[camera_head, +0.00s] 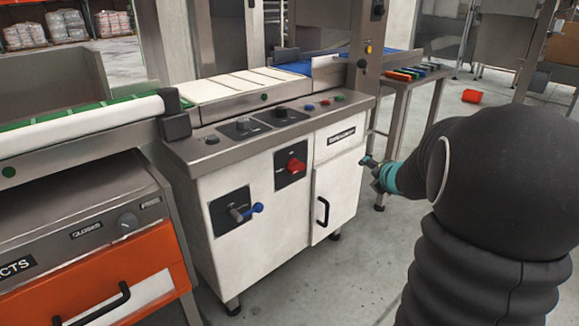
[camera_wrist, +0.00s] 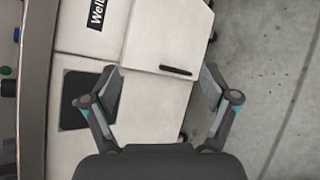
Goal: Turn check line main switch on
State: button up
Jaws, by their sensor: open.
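A red rotary switch (camera_head: 293,166) sits on a black plate on the front of a white cabinet (camera_head: 265,190) in the head view. Its exact setting is too small to read. My gripper (camera_head: 372,166) is to the right of the cabinet's door, apart from the switch. In the wrist view my gripper (camera_wrist: 163,90) is open and empty, with its fingers spread in front of the cabinet door (camera_wrist: 165,40). A black plate (camera_wrist: 72,100) shows beside the left finger, which partly covers it. No red knob can be made out there.
A blue-handled lever (camera_head: 254,209) is on another black plate lower left. The door has a black handle (camera_head: 322,211). Dials and coloured buttons line the cabinet's top ledge (camera_head: 215,150). An orange drawer unit (camera_head: 95,280) stands left, a side table (camera_head: 405,83) behind.

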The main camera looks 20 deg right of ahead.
jog(key=w+a+r+n+y, duration=0.2)
jog(key=a+n+y, duration=0.2)
jog(key=a+n, duration=0.3)
jog(key=n+y, duration=0.4)
jog(key=n, duration=0.7)
send_near(298, 166)
jog(key=x, duration=0.9)
jog(key=shift+b, duration=0.35)
jog(key=c, duration=1.2)
